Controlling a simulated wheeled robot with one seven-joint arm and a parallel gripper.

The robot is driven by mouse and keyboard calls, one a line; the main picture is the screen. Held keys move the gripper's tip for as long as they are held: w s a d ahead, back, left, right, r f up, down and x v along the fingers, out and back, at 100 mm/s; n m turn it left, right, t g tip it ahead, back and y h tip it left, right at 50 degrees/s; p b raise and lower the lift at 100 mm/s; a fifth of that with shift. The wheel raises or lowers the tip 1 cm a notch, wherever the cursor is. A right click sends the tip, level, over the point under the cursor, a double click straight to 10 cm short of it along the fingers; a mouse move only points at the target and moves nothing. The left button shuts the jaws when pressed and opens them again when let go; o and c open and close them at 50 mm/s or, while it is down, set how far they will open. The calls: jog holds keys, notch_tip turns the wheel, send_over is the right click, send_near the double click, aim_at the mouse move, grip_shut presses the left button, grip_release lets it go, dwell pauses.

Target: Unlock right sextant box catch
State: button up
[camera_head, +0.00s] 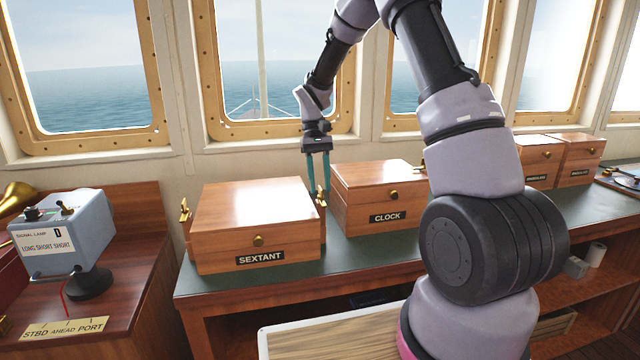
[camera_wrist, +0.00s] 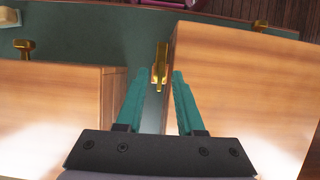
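The sextant box (camera_head: 250,215) is a closed wooden box with a SEXTANT label, on the green-topped counter. Its right catch (camera_head: 321,197) is a small brass piece on the right side wall, partly hidden by my gripper's fingers. My gripper (camera_head: 318,188) points down at that side with two teal fingers apart. In the wrist view the sextant box (camera_wrist: 245,85) is on the right, and the brass catch (camera_wrist: 159,66) shows in the gap between the open fingertips (camera_wrist: 158,76). I cannot tell whether a finger touches it. The left catch (camera_head: 184,210) stands upright.
The clock box (camera_head: 378,190) stands close on the right, leaving a narrow gap around my fingers; it also shows in the wrist view (camera_wrist: 55,95). A signal lamp (camera_head: 62,235) is on the left desk. More wooden boxes (camera_head: 540,155) stand farther right.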

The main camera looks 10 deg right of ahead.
jog(key=v, duration=1)
jog(key=shift+r, duration=0.25)
jog(key=s+d+r+m+t+y, duration=0.1)
jog(key=s+d+r+t, duration=0.15)
jog(key=s+r, duration=0.35)
jog(key=s+d+r+m+t, duration=0.1)
jog(key=s+r+t, duration=0.2)
jog(key=s+r, duration=0.25)
jog(key=s+d+r+m+t, duration=0.1)
jog(key=s+t, duration=0.2)
jog(key=s, duration=0.4)
jog(key=s+d+r+m+t+y, duration=0.1)
jog(key=s+r+t, duration=0.1)
jog(key=s, duration=0.6)
jog(key=shift+t, duration=0.65)
jog(key=shift+d+r, duration=0.1)
jog(key=shift+d, duration=0.05)
